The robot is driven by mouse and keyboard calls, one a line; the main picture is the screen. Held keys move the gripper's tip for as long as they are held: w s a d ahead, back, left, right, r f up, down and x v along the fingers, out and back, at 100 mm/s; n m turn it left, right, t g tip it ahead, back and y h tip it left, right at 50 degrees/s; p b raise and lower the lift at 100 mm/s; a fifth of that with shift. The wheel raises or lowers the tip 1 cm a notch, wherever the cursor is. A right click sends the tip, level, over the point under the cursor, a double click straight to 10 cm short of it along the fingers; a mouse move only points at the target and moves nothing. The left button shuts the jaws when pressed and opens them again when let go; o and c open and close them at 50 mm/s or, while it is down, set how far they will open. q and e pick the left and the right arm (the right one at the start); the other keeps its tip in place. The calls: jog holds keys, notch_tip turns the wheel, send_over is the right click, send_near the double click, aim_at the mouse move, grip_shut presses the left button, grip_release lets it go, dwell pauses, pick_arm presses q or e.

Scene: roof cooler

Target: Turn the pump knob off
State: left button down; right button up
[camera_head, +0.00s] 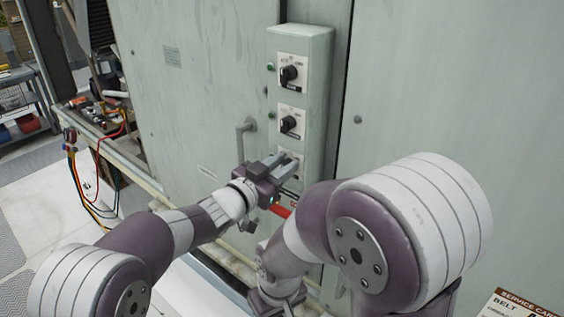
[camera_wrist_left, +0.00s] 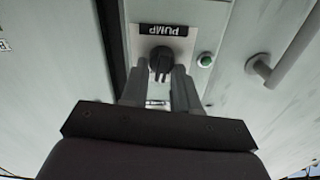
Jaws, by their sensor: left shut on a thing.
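The control box (camera_head: 315,100) is a tall pale green box with three black knobs, one above another. The pump knob (camera_wrist_left: 160,60) is the lowest, a black rotary knob below the upside-down PUMP label (camera_wrist_left: 163,30) in the left wrist view. My left gripper (camera_head: 287,166) is at this knob, and in the left wrist view its two fingers (camera_wrist_left: 160,78) stand either side of it, shut on it. In the head view my gripper hides most of the knob, so its setting cannot be read there. My right arm crosses the lower middle; its fingers do not show.
The middle knob (camera_head: 288,124) and top knob (camera_head: 289,74) sit just above. A door handle (camera_head: 243,138) is left of the box. A red item (camera_head: 281,211) shows below my left gripper. Coloured hoses (camera_head: 80,185) hang at the left. The panel right of the box is clear.

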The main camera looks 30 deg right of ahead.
pick_arm(q)
jog(key=shift+n+p, duration=0.35)
jog(key=shift+n, duration=0.45)
jog(key=shift+w+f, duration=0.1)
jog(key=c, duration=0.8)
grip_release()
jog(key=shift+c, duration=0.2)
jog(key=shift+a, duration=0.1)
jog(key=b+v, duration=0.6)
jog(key=v, duration=0.6)
jog(key=shift+a, duration=0.25)
